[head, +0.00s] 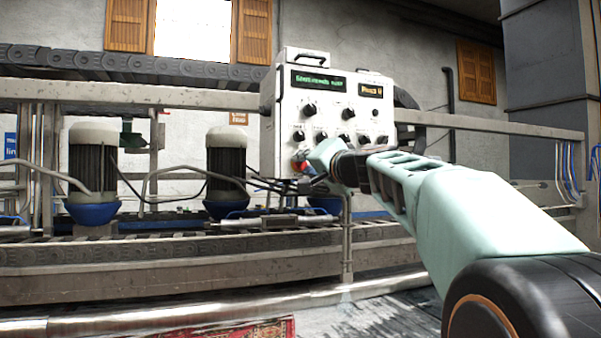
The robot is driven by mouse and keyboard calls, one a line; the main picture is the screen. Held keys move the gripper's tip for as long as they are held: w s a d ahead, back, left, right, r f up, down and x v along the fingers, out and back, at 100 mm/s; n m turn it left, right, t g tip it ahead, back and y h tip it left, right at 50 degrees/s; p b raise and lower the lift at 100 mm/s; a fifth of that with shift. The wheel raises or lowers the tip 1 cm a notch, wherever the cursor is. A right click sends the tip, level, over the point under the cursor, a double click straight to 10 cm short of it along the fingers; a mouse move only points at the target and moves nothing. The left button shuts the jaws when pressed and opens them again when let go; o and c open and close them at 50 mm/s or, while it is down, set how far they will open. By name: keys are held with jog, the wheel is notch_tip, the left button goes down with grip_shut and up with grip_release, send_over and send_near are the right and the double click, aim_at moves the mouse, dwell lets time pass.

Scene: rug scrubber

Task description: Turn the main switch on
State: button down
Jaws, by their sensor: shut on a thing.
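My gripper (306,181) is at the panel's lower left, right by the red switch. The dark fingers are small and partly hidden by my pale green wrist. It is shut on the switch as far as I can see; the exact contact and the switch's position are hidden.
A conveyor frame (180,279) with rails crosses the view. Two motors with blue bases (93,165) stand left of the box, with cables hanging nearby. A grey pillar (545,90) stands at the right. A red rug (230,330) lies at the bottom.

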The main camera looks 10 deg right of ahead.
jog(key=m, duration=0.6)
jog(key=shift+b, duration=0.35)
jog(key=shift+m, duration=0.4)
jog(key=c, duration=1.7)
grip_release()
jog(key=shift+o, duration=0.2)
